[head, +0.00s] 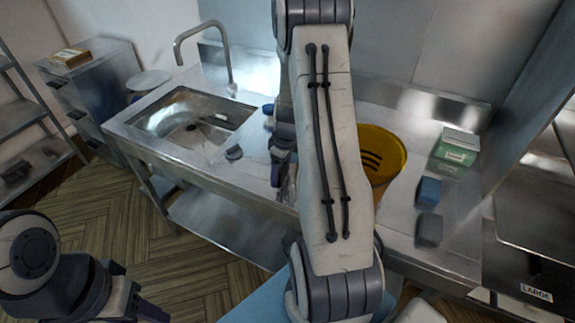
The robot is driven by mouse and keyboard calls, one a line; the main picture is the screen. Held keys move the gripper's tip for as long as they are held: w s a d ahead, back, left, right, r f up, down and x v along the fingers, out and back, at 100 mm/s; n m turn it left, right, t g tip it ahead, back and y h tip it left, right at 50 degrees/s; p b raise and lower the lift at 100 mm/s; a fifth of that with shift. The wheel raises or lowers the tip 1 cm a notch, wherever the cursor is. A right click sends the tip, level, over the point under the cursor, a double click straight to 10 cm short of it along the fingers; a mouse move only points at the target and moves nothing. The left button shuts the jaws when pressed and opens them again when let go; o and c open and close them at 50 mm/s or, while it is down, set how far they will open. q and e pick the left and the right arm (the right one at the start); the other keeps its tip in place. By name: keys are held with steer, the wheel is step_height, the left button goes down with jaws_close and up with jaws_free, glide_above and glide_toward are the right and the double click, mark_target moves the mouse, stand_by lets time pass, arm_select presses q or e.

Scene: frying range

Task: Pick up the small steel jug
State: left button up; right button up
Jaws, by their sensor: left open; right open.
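My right arm comes down through the middle of the head view. Its dark gripper (283,168) is open at the front of the steel counter, just left of the arm's pale link. A small shiny patch (291,186) shows beside the fingers; it may be part of the small steel jug, but the arm hides most of that spot. I cannot tell whether the fingers touch it. My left gripper (148,312) is open at the bottom left edge, over the floor and away from the counter, and partly cut off.
The steel counter (190,152) has a sink (185,120) with a tall tap (228,70) at left. Right of my arm stand a yellow bucket (384,150), a green and white box (457,147), a blue sponge (428,190) and a grey block (429,229).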

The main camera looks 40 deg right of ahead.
steer(key=shift+f, duration=0.2)
steer(key=shift+w, duration=0.1)
jaws_close()
steer(key=shift+r, duration=0.1)
